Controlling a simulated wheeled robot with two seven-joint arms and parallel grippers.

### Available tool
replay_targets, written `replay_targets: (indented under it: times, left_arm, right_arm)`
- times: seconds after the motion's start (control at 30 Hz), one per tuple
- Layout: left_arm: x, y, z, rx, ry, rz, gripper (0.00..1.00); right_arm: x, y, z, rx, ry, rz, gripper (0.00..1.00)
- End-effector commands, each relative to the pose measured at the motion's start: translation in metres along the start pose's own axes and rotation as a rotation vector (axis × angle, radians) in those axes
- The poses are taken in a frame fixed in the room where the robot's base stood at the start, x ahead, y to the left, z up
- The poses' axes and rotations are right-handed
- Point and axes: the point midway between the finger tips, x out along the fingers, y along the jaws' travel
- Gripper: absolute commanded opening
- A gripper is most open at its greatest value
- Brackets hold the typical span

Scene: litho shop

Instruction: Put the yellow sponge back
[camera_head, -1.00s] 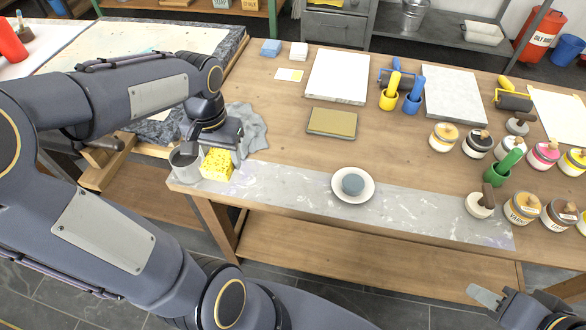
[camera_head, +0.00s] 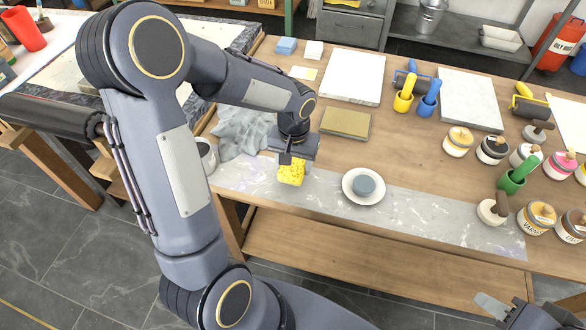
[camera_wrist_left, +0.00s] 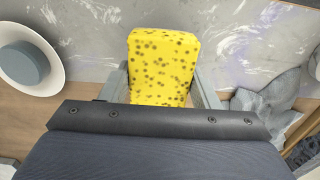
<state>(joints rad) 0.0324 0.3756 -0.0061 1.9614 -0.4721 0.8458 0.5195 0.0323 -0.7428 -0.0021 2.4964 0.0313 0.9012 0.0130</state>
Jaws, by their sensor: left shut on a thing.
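The yellow sponge (camera_head: 291,172), speckled with dark spots, is between the fingers of my left gripper (camera_head: 291,160), which is shut on it above the grey marbled strip at the front of the table. In the left wrist view the sponge (camera_wrist_left: 163,68) fills the space between the two grey fingers. A white saucer (camera_head: 350,194) with a blue-grey round sponge (camera_head: 364,185) on it is just right of the gripper. My right gripper (camera_head: 498,309) shows only in part at the bottom right, empty and below the table edge.
A grey pot (camera_head: 207,156) and a crumpled grey cloth (camera_head: 240,132) are left of the gripper. A tan block (camera_head: 345,122) lies behind the saucer. The marbled strip (camera_head: 430,215) right of the saucer is mostly clear.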

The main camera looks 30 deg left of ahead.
Motion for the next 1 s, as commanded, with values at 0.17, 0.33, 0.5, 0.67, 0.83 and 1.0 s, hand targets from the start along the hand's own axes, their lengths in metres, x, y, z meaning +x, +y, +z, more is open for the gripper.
replay_targets:
  times: [0.17,0.33,0.5,0.67,0.83,1.0]
  left_arm:
    - [0.026,-0.001,0.002,-0.001,-0.005,-0.001,0.37]
    - [0.026,-0.001,0.001,-0.002,-0.002,-0.001,0.37]
    - [0.030,-0.001,0.001,-0.001,-0.003,-0.001,0.37]
    - [0.029,-0.002,0.001,-0.001,-0.003,-0.001,0.73]
    - [0.029,-0.002,0.001,-0.001,-0.003,-0.001,0.77]
    - [0.026,-0.002,0.001,-0.001,-0.003,-0.001,0.77]
  right_arm:
    - [0.003,0.001,0.002,0.000,0.000,0.000,0.36]
    - [0.003,0.001,0.001,0.000,0.000,0.000,0.36]
    - [0.006,0.003,0.003,0.000,0.000,0.000,0.36]
    - [0.005,0.002,0.003,0.000,0.000,0.000,0.36]
    - [0.005,0.002,0.003,0.000,0.000,0.000,0.36]
    - [0.003,0.002,0.002,0.000,0.000,0.000,0.36]
